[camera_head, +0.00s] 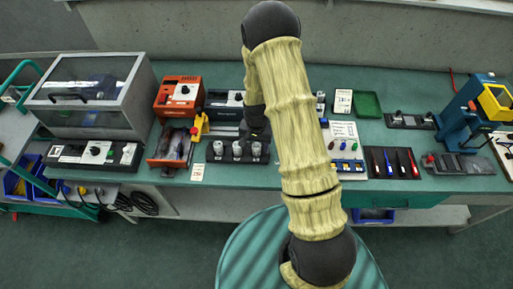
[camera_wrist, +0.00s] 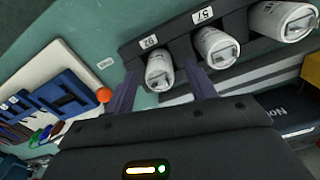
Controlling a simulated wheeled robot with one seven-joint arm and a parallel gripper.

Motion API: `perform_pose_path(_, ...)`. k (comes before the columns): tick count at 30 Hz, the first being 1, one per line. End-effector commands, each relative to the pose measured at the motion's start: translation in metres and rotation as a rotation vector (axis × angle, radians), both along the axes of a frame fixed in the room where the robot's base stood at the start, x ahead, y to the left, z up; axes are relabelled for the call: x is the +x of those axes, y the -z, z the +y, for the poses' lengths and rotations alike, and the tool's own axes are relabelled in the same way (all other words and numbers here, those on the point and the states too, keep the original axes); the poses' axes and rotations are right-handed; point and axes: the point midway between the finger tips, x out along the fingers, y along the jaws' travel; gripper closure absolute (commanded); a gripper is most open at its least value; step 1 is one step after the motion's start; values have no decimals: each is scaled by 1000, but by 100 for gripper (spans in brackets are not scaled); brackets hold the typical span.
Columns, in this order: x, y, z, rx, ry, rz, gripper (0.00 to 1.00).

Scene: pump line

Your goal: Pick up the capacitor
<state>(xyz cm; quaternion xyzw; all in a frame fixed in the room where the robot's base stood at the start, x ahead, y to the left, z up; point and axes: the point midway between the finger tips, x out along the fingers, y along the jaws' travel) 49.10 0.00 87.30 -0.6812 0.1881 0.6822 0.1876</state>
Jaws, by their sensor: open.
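Three white cylindrical capacitors stand in a dark rack (camera_head: 238,160) on the bench in the head view. My gripper (camera_wrist: 160,80) is open, with one dark finger on each side of the near capacitor. I cannot tell whether the fingers touch it. In the head view my arm hides most of the gripper, above the rack's right part.
A white board (camera_head: 345,139) with small coloured parts, a screwdriver tray (camera_head: 392,163) and a green tray (camera_head: 367,104) lie to the right. A clear-lidded box (camera_head: 88,95) stands far left.

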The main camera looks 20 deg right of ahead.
Motion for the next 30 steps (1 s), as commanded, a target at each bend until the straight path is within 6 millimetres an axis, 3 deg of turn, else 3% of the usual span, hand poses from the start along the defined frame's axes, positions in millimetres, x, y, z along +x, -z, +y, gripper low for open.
perform_pose_path(6,0,14,0,0,0,-1,44)
perform_pose_path(20,0,14,0,0,0,-1,44)
perform_pose_path(22,0,14,0,0,0,-1,52)
perform_pose_path(28,0,14,0,0,0,-1,92)
perform_pose_path(30,0,14,0,0,0,-1,93)
